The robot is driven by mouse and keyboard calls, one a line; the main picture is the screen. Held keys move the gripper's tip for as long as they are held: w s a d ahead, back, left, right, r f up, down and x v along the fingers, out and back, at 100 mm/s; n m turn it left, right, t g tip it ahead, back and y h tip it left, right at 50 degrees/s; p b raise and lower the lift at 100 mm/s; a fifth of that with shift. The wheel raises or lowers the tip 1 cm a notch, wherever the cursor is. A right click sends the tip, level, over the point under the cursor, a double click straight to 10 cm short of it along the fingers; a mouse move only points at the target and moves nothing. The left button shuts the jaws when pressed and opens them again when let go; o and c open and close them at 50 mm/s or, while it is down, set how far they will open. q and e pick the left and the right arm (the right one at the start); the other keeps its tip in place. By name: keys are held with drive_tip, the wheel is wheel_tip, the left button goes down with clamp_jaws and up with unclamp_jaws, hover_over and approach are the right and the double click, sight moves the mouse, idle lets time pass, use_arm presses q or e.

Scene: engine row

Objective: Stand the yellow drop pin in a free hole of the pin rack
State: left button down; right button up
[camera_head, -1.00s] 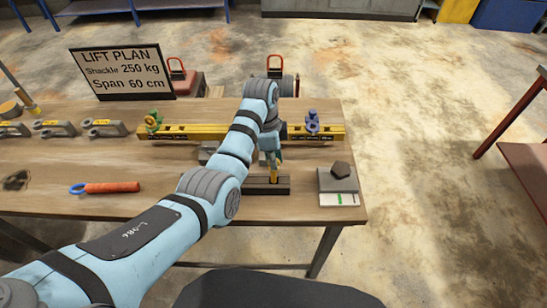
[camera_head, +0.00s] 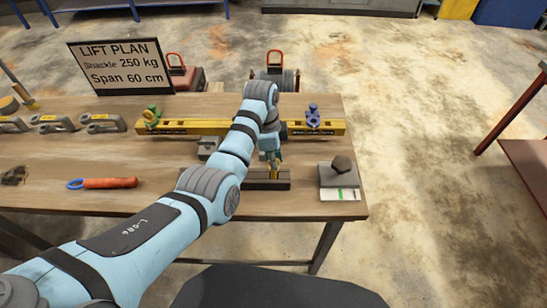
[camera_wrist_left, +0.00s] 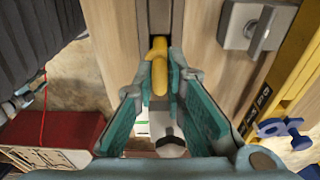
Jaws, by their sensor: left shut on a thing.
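The yellow drop pin (camera_wrist_left: 158,68) is held between the fingertips of my left gripper (camera_wrist_left: 160,75) in the left wrist view. In the head view the left gripper (camera_head: 272,158) points down over the pin rack, and a short piece of the yellow pin (camera_head: 275,170) shows below the fingers. The pin rack (camera_head: 282,184) is a dark bar near the table's front edge, partly behind my arm. In the wrist view the rack (camera_wrist_left: 160,12) runs beyond the pin. The pin's lower end is hidden, so I cannot tell whether it is in a hole. My right gripper is not in view.
A yellow beam (camera_head: 185,128) lies behind, bearing a green shackle (camera_head: 152,114) and a blue one (camera_head: 313,115). A scale with a dark block (camera_head: 341,164) stands right of the rack. A red-handled tool (camera_head: 108,183) lies left. The table's front edge is close.

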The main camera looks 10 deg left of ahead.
use_arm(q)
drive_tip(key=shift+f+b, duration=0.35)
drive_tip(key=shift+f, duration=0.35)
drive_tip(key=c, duration=1.6)
unclamp_jaws()
drive_tip(key=shift+o, duration=0.2)
drive_tip(key=r, duration=0.5)
drive_tip(key=a+r, duration=0.1)
drive_tip(key=r, duration=0.1)
drive_tip(key=shift+s+r, duration=0.1)
drive_tip(key=shift+r, duration=0.15)
drive_tip(key=shift+d+f, duration=0.1)
